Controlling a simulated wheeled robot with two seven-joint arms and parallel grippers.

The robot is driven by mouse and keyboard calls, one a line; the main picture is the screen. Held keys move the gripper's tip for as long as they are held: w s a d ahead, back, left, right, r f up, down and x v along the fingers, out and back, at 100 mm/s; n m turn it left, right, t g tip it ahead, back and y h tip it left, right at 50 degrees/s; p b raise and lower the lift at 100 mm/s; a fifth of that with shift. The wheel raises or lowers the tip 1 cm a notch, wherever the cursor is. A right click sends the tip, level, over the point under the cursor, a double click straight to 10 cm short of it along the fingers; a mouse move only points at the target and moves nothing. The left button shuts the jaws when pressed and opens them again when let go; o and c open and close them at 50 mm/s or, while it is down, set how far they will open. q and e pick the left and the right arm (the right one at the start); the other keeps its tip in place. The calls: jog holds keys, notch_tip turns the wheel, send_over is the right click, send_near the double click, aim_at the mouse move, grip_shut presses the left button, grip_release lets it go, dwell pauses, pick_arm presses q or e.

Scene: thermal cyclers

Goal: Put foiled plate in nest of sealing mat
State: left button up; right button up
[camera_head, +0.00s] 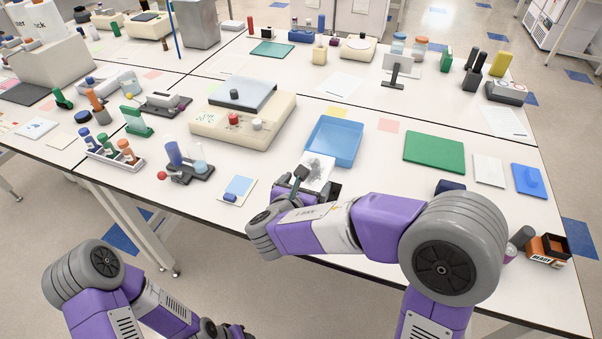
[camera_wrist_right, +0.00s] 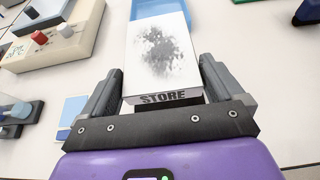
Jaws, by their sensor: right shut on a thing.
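The foiled plate appears to be the white block (camera_head: 319,168) with a grey mottled top and the word STORE on its near side. It shows large in the right wrist view (camera_wrist_right: 160,48). My right gripper (camera_head: 315,185) is shut on it, one finger along each side (camera_wrist_right: 162,75). The plate is just short of the blue tray (camera_head: 334,143); I cannot tell whether it touches the table. A small white card with a blue square (camera_head: 239,188) lies left of the gripper. I cannot tell which item is the sealing mat's nest. My left arm shows at lower left, its gripper out of frame.
A cream device with a raised grey lid (camera_head: 240,115) stands behind left. A tube rack (camera_head: 113,155) and a dark stand with glassware (camera_head: 188,168) stand left. A green mat (camera_head: 434,152), white pad (camera_head: 489,170) and blue item (camera_head: 528,180) lie right.

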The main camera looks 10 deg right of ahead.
jog(key=shift+w+f+b, duration=0.35)
jog(key=shift+f+b, duration=0.15)
jog(key=shift+f, duration=0.4)
jog(key=f, duration=0.1)
jog(key=f+b, duration=0.1)
jog(key=f, duration=0.2)
jog(key=shift+s, duration=0.3)
notch_tip(320, 180, down, 4)
jog(key=shift+r+b, duration=0.2)
jog(key=shift+b, duration=0.8)
jog(key=shift+w+f, duration=0.15)
pick_arm(q)
jog(key=f, duration=0.3)
jog(key=shift+w+f, duration=0.25)
jog(key=shift+f, duration=0.1)
jog(key=shift+f, duration=0.1)
